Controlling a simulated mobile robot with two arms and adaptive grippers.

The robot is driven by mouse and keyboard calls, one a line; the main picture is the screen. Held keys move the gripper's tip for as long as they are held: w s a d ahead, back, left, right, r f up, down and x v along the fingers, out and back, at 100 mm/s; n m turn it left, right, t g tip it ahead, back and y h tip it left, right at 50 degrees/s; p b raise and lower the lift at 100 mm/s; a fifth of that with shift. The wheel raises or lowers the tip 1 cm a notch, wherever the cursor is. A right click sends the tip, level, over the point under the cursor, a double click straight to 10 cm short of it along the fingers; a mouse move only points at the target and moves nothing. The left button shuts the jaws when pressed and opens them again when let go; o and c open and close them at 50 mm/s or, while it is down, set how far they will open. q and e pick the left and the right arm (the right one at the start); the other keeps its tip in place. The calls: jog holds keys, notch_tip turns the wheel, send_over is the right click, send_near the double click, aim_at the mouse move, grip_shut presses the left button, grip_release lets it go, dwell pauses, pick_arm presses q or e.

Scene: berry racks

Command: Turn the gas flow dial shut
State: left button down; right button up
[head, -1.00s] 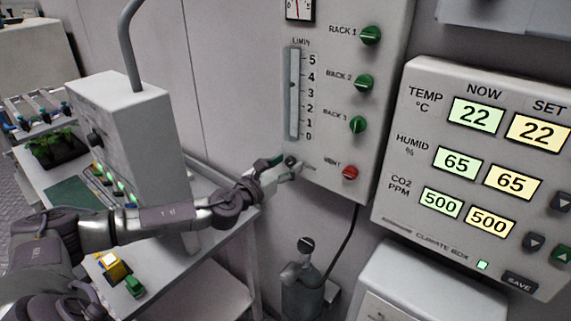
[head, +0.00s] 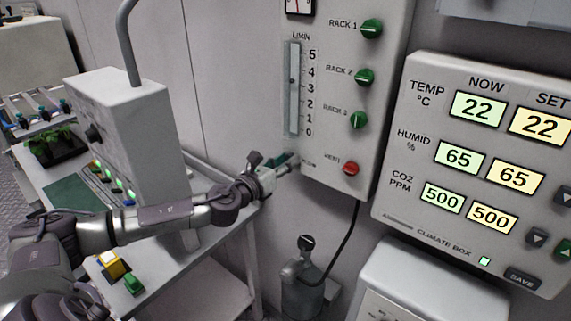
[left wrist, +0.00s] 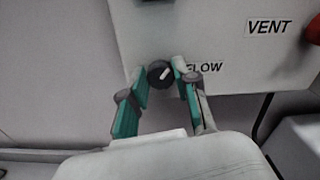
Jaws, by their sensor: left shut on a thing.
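The gas flow dial (left wrist: 160,73) is a dark round knob with a white pointer line, on the white panel beside the "FLOW" label in the left wrist view. The pointer tilts up to the right. My left gripper (left wrist: 161,76) has its teal-padded fingers on either side of the dial and is shut on it. In the head view my left gripper (head: 284,166) is at the lower left corner of the gas panel (head: 345,165) and hides the dial. The flow gauge tube (head: 293,90) stands above it, with a small dark float a little below the 4 mark. My right gripper is not in view.
Green rack knobs (head: 371,29) line the panel's right side above a red vent knob (head: 350,169). A climate box (head: 480,180) hangs to the right. A gas cylinder valve (head: 303,262) stands below. A bench with a grey box (head: 130,130) is at left.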

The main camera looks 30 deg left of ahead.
pick_arm(q)
jog(key=shift+d+f+n+p, duration=0.15)
jog(key=shift+n+p, duration=1.85)
jog(key=shift+n, duration=6.65)
jog(key=shift+a+f+n+p, duration=0.15)
jog(key=shift+n+p, duration=1.85)
jog(key=shift+n, duration=6.65)
jog(key=shift+d+f, duration=0.1)
jog(key=c, duration=0.9)
grip_release()
jog(key=shift+o, duration=0.2)
